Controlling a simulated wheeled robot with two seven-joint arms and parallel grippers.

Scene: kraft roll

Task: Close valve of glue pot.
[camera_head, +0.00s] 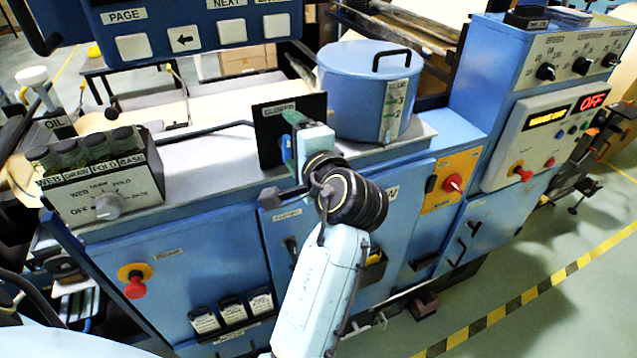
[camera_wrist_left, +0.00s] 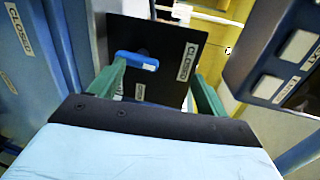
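The glue pot (camera_head: 343,88) is a blue lidded cylinder with a black lid handle and a level scale, standing on the machine's top. A black plate (camera_head: 272,145) with a CLOSED label stands left of it and fills the middle of the left wrist view (camera_wrist_left: 165,35). A small blue valve handle (camera_wrist_left: 135,60) with a pale end lies across in front of the plate. My left gripper (camera_head: 294,128) is at the plate, its green fingers spread apart in the left wrist view (camera_wrist_left: 160,78). The handle is between them, closer to the left finger; contact is unclear. My right gripper is not seen.
A selector box (camera_head: 100,185) with a knob and several dark rollers sits at the left of the machine top. A control panel (camera_head: 540,110) rises at the right. A hanging button panel (camera_head: 190,28) is at upper left. Red stop knobs (camera_head: 135,287) are on the front.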

